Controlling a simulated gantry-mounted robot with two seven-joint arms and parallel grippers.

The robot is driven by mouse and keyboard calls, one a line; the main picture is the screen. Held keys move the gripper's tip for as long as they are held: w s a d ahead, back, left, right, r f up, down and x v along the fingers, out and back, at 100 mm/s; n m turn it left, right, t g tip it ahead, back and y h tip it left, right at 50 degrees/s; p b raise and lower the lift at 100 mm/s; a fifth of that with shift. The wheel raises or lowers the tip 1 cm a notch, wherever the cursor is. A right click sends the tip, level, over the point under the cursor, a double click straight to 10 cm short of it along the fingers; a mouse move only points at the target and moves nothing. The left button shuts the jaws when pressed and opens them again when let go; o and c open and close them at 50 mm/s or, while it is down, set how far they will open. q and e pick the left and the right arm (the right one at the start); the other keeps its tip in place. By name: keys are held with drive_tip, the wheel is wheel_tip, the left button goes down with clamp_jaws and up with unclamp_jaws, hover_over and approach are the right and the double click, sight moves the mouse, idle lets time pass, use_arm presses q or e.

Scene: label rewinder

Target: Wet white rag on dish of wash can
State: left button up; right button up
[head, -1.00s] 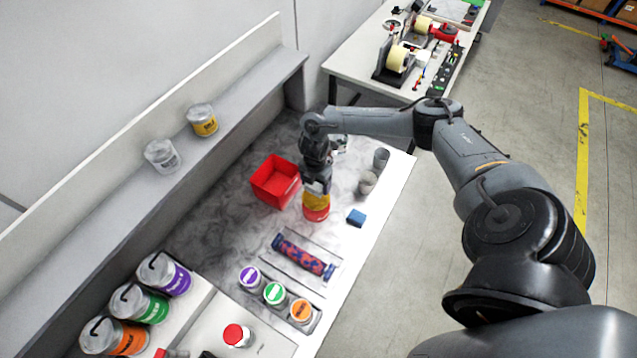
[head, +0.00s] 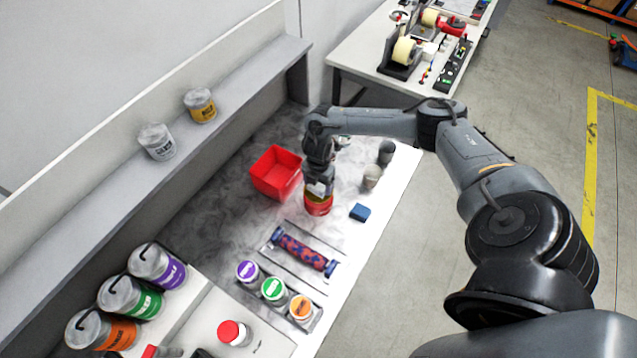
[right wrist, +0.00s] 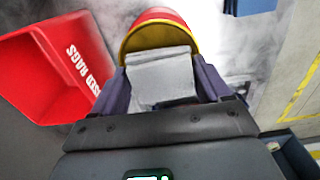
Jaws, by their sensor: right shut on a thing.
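The wash can (head: 318,206) is red with a yellow upper part and stands on the bench just right of the red bin. In the right wrist view the can (right wrist: 150,17) shows its red side and yellow-rimmed top. My right gripper (head: 319,186) points down over the can's top. It is shut on a white rag (right wrist: 160,75), which hangs between the fingers against the yellow top of the can. The gripper hides most of the dish in the head view, and I cannot tell how wet the rag is. My left gripper is not in view.
The red bin lettered "USED RAGS" (head: 276,173) stands close left of the can. A blue block (head: 360,212) and grey cups (head: 371,177) lie to the right. A patterned roller (head: 304,252) and several small capped jars (head: 273,289) are nearer.

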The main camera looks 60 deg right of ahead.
sight(319, 184)
idle(0.5)
drive_tip(key=shift+f+b, duration=0.3)
drive_tip(key=shift+f, duration=0.05)
idle(0.3)
drive_tip(key=shift+f+b, duration=0.3)
drive_tip(key=shift+f, duration=0.15)
idle(0.3)
drive_tip(key=shift+f, duration=0.3)
drive_tip(key=shift+r, duration=0.1)
idle(0.8)
drive_tip(key=shift+r+p, duration=0.7)
drive_tip(key=shift+r, duration=0.1)
wheel_tip(319, 184, up, 5)
drive_tip(key=p, duration=0.5)
drive_tip(key=shift+r, duration=0.15)
